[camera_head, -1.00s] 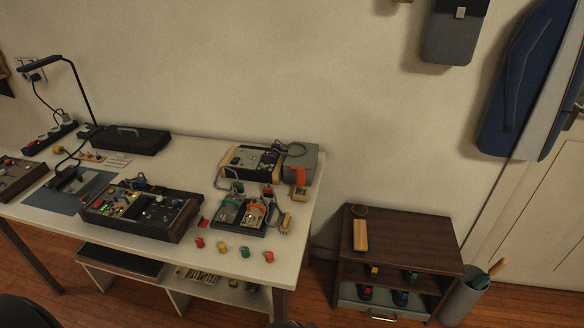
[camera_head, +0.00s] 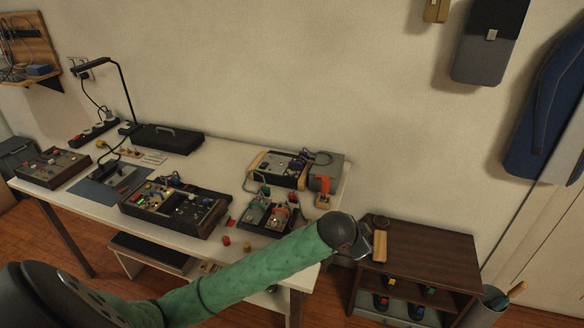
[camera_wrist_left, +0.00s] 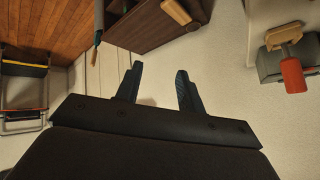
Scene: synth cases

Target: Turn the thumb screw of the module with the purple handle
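Several cases of modules stand on the white table (camera_head: 225,157). The back right case (camera_head: 280,169) shows a dark purple part (camera_head: 298,163); the front middle case (camera_head: 172,206) has a dark bluish handle (camera_head: 174,181). Which is the purple handle is hard to tell, and the thumb screw is too small to make out. My left gripper (camera_head: 367,242), on a green-sleeved arm, is right of the table, before the small cabinet and well apart from the cases. In the left wrist view my left gripper (camera_wrist_left: 158,84) is open with nothing between its fingers. My right gripper is not in view.
A brown cabinet (camera_head: 440,251) with a wooden block (camera_head: 380,246) on top stands right of the table. A grey box with an orange-red handle (camera_head: 325,185) stands at the table's right end. My arm hides part of the table's front edge. A lamp (camera_head: 125,90) stands at left.

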